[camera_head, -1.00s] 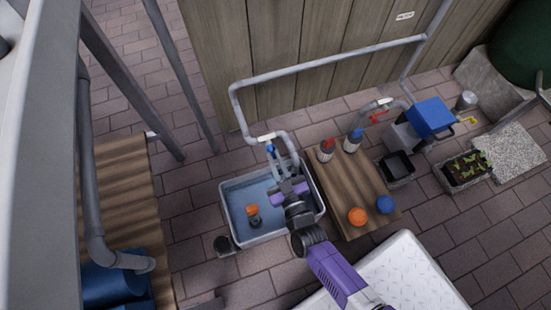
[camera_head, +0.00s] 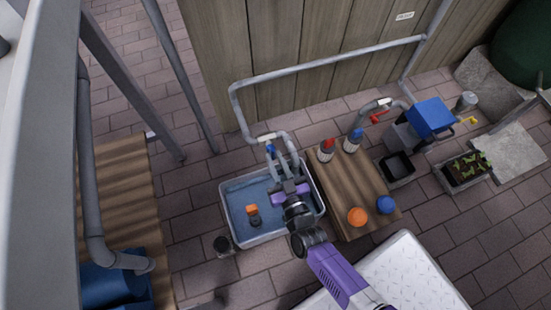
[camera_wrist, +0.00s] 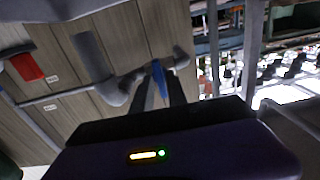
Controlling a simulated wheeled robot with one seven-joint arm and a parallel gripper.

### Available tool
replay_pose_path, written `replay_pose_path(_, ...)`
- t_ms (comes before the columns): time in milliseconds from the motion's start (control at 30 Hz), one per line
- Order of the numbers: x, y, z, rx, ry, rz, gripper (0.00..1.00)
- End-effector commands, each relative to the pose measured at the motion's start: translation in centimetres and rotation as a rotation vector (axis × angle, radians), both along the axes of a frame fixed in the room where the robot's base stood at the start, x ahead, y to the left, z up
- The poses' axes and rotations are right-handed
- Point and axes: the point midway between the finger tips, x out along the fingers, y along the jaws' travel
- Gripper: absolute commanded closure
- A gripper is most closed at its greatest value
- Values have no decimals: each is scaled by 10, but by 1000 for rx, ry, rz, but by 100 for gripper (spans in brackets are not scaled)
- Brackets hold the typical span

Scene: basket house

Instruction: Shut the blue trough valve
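The blue trough valve (camera_head: 270,149) is a small blue handle below the white-banded pipe at the back of the trough (camera_head: 228,187). In the wrist view the blue handle (camera_wrist: 160,76) shows between and just beyond my fingertips. My gripper (camera_head: 277,162) reaches over the trough from the front, its fingertips close below the handle. In the wrist view my gripper (camera_wrist: 161,85) has its two grey fingers apart with a gap between them. I cannot tell whether they touch the handle. The trough holds blue water and a float with an orange top (camera_head: 252,210).
A wooden table (camera_head: 350,190) right of the trough carries a red-topped bottle (camera_head: 326,151), a blue-topped bottle (camera_head: 353,141), an orange ball (camera_head: 357,216) and a blue ball (camera_head: 385,204). The grey pipe (camera_head: 320,66) runs along the wooden wall. A slatted bench (camera_head: 125,200) stands left.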

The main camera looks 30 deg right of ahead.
Motion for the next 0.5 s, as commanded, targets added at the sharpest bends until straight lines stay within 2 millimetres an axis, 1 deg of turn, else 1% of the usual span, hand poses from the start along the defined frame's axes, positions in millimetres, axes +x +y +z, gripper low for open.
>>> replay_pose_path(33,0,0,0,0,0,0,69)
replay_pose_path(67,0,0,0,-1,0,0,67)
replay_pose_path(367,0,0,1,-2,-1,0,67)
replay_pose_path(500,-11,3,2,-2,0,1,67)
